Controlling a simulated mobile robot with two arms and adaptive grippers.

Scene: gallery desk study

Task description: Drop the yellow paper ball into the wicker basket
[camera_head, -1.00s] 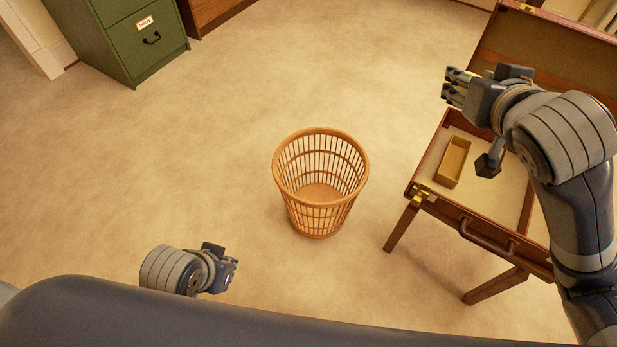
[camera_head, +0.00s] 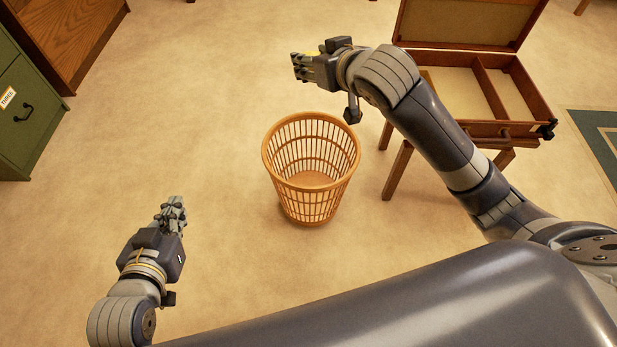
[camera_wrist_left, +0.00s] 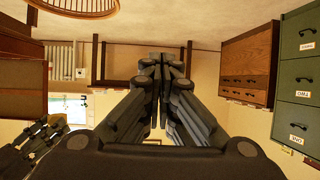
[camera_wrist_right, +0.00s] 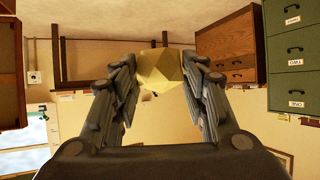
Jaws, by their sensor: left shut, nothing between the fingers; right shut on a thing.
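The wicker basket (camera_head: 311,200) stands upright on the floor in the middle of the head view, and nothing shows inside it. Its rim also shows at the top left of the left wrist view (camera_wrist_left: 75,12). My right gripper (camera_head: 296,67) is up beyond the basket's far rim in the head view. It is shut on the yellow paper ball, a faceted pale yellow lump (camera_wrist_right: 160,69) between the fingertips in the right wrist view. In the head view the ball is mostly hidden by the fingers. My left gripper (camera_head: 173,203) is shut and empty, left of the basket.
An open wooden case on legs (camera_head: 470,128) stands right of the basket, beyond my right arm. A green filing cabinet (camera_head: 30,110) and a brown wooden cabinet (camera_head: 75,35) stand at the left. The floor around the basket is clear.

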